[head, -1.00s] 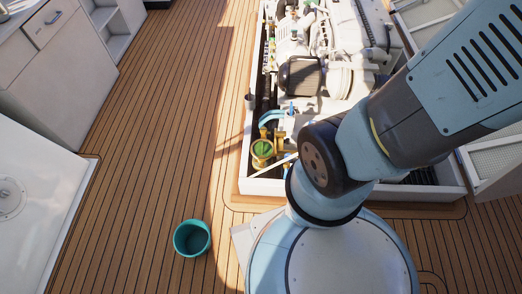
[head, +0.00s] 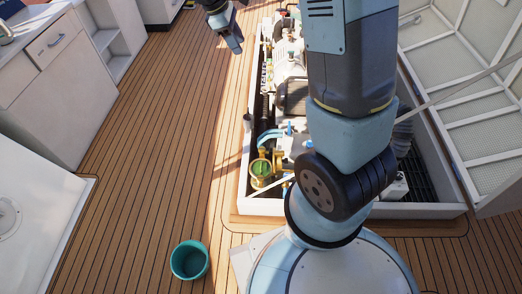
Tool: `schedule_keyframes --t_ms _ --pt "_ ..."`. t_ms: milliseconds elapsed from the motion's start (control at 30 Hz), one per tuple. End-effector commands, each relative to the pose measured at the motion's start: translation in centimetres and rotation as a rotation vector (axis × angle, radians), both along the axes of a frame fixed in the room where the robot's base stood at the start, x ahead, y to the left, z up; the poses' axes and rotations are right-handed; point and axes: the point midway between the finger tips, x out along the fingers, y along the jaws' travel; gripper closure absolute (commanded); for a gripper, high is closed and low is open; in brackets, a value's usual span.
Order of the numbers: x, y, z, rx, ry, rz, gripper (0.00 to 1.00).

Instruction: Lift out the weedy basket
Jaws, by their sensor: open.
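The weedy basket (head: 261,168) shows as a green mass inside the round brass-coloured strainer housing at the near left corner of the engine hatch. From this height I cannot make out the basket's rim or handle. My gripper (head: 231,44) is open and empty at the top of the head view, beyond the strainer and above the deck beside the hatch's far left side. It is well apart from the basket.
A teal bucket (head: 189,260) stands on the open deck at the near left. The engine (head: 291,95) fills the hatch, partly hidden by my arm. White hatch edging (head: 262,206) surrounds it. A raised lattice hatch cover (head: 470,110) stands at right. Cabinets (head: 50,60) line the left.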

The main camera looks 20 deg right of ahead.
Motion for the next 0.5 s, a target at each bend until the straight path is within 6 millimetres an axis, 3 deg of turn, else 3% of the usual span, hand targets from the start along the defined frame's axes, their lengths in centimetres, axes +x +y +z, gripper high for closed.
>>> schedule_keyframes --t_ms 500 --pt "4.9 3.9 -13.1 -0.143 0.265 0.358 0.56"
